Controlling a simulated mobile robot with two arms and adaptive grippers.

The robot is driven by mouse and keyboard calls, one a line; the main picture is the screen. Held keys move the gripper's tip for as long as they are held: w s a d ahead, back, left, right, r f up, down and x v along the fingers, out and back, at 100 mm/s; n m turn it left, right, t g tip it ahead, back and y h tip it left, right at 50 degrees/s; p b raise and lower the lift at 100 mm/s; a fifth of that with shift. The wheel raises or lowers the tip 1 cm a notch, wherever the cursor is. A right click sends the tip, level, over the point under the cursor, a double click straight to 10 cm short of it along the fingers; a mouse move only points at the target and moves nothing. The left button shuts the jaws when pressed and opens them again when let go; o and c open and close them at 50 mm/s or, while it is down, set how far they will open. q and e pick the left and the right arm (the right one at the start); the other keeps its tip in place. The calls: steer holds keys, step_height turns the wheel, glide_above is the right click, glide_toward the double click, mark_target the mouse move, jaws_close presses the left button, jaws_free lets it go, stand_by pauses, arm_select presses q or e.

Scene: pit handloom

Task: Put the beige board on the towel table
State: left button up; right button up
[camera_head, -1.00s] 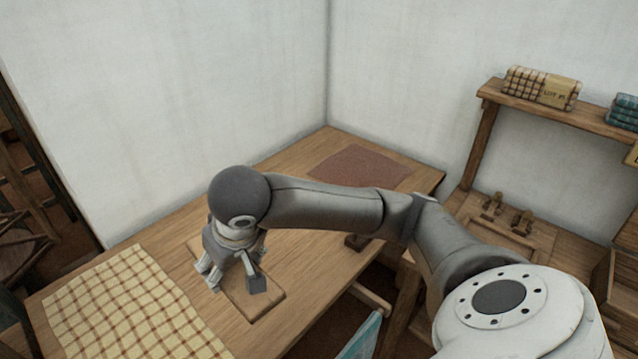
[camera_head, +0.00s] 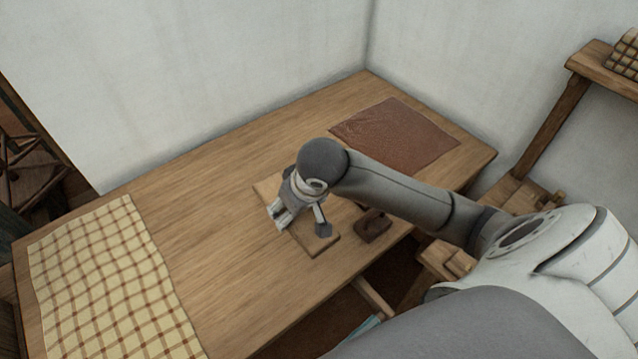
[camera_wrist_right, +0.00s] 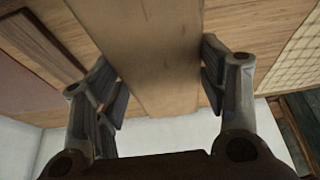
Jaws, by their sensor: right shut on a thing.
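The beige board (camera_head: 311,239) is a flat wooden slab low over the bare middle of the wooden table (camera_head: 225,170). Whether it touches the tabletop I cannot tell. My right gripper (camera_head: 300,222) comes down over the board and is shut on its long sides. In the right wrist view the board (camera_wrist_right: 150,45) runs between the two fingers (camera_wrist_right: 160,85). A yellow checked towel (camera_head: 105,280) lies on the left end of this table. My left gripper is not in view.
A reddish-brown mat (camera_head: 395,135) lies at the table's far right. A small dark wooden block (camera_head: 372,226) sits near the front edge, just right of the board. A wall (camera_head: 230,70) closes the back. A wooden shelf (camera_head: 600,62) stands at right. Tabletop between towel and board is clear.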

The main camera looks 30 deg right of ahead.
steer(key=w+d+f, duration=0.2)
steer(key=d+f, duration=0.1)
steer(key=w+d+f+p, duration=0.1)
steer(key=w+d+f, duration=0.2)
steer(key=d, duration=0.1)
steer(key=w+d+f, duration=0.2)
steer(key=d+f, duration=0.1)
steer(key=shift+w+d, duration=0.35)
steer(key=shift+d, duration=0.05)
steer(key=shift+w+d+f, duration=0.2)
steer(key=shift+f, duration=0.25)
step_height(320, 180, down, 3)
steer(key=shift+w+d+r+p, duration=0.1)
steer(key=shift+d+p, duration=0.05)
steer(key=shift+p, duration=0.45)
steer(key=shift+f, duration=0.35)
steer(key=shift+f, duration=0.1)
steer(key=o, duration=1.1)
